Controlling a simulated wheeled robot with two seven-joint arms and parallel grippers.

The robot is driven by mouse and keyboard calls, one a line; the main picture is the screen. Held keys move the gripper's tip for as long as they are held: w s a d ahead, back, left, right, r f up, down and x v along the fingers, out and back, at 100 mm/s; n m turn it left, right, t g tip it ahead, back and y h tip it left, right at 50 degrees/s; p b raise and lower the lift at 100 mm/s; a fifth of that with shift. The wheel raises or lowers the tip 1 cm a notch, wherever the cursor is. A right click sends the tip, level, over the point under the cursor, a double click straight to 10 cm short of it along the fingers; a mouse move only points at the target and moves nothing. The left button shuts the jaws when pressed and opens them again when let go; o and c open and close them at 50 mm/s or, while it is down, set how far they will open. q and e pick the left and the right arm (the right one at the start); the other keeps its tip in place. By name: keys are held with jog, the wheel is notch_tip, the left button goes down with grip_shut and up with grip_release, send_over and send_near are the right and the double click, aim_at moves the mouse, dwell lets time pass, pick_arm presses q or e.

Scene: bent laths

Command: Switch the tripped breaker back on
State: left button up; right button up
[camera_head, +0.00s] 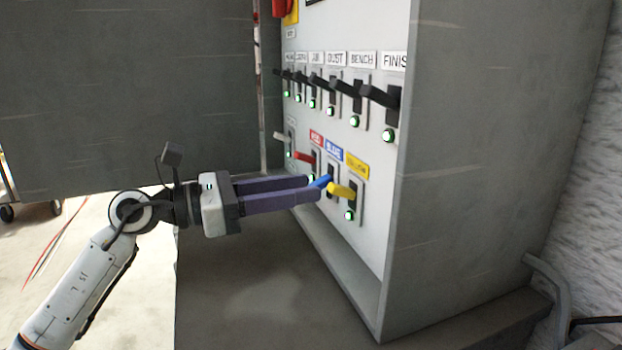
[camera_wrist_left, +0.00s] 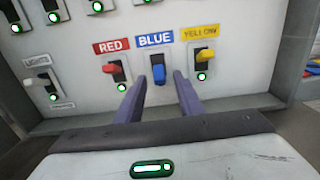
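The breaker panel (camera_head: 375,215) faces left in the head view. Its lower row has a red lever (camera_head: 304,156), a blue lever (camera_head: 321,182) and a yellow lever (camera_head: 341,190) under colour labels. In the left wrist view the blue lever (camera_wrist_left: 158,74) hangs lower in its slot than the red (camera_wrist_left: 110,68) and yellow (camera_wrist_left: 206,57) levers. Green lamps glow below red and yellow; no lamp shows at blue. My left gripper (camera_head: 315,187) is open at the blue lever. In the wrist view its fingers (camera_wrist_left: 159,82) stand either side of it; contact is unclear. My right gripper is not in view.
A row of black levers (camera_head: 378,95) with green lamps runs above. A white lever (camera_wrist_left: 36,82) marked LIGHTS sits left of red. An open grey door (camera_head: 130,95) stands left of the cabinet, and a grey ledge (camera_head: 260,290) lies below my gripper.

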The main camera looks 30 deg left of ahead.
aim_at(321, 184)
pick_arm(q)
jog(key=shift+x, duration=1.05)
jog(key=shift+w+d, duration=0.2)
jog(key=shift+w, duration=0.05)
